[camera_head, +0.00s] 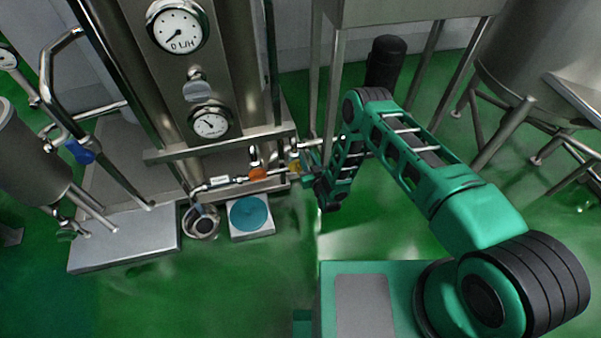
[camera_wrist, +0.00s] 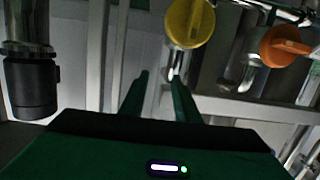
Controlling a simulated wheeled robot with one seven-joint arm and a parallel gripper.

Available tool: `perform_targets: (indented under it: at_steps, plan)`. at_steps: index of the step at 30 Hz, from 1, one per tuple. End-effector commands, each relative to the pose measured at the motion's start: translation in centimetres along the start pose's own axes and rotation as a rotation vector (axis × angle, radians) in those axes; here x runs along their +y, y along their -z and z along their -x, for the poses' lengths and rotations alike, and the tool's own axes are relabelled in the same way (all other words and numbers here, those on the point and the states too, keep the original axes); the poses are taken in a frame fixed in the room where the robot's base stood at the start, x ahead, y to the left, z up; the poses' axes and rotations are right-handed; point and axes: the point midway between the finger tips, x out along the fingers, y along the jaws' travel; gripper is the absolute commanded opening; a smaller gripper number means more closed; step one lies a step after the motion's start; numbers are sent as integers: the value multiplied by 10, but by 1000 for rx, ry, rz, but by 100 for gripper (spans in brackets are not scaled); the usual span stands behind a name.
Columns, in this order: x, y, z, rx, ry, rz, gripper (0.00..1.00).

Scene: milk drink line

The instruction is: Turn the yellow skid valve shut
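The yellow valve (camera_head: 294,167) is a small knob on the thin pipe along the front of the steel skid, partly hidden beside my gripper in the head view. In the wrist view the yellow valve (camera_wrist: 188,22) is a round knob at the top, with a metal stem below it. Its exact turn position is hard to read. My gripper (camera_wrist: 160,77) has two dark green fingers with a clear gap between them and nothing held. The yellow knob appears beyond the fingertips, slightly right of the gap, apart from them. In the head view my gripper (camera_head: 308,165) is small and dark.
An orange valve (camera_head: 257,173) sits left of the yellow one on the same pipe; in the wrist view this orange valve (camera_wrist: 286,46) is at right. Frame legs and a black cylinder (camera_head: 385,62) stand behind my arm. Green floor (camera_head: 270,280) is clear in front.

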Motion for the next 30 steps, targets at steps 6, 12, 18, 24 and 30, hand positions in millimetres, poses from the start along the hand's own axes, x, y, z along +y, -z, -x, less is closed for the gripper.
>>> perform_targets:
  at_steps: [6,12,18,24,30]
  plan:
    - [-31,-64,57,110,-20,-24,29]
    - [-40,-90,91,171,-41,-30,29]
    - [-41,-93,92,189,-47,-32,29]
    - [-39,-87,63,190,-48,-33,29]
    - [-37,-81,28,188,-47,-34,29]
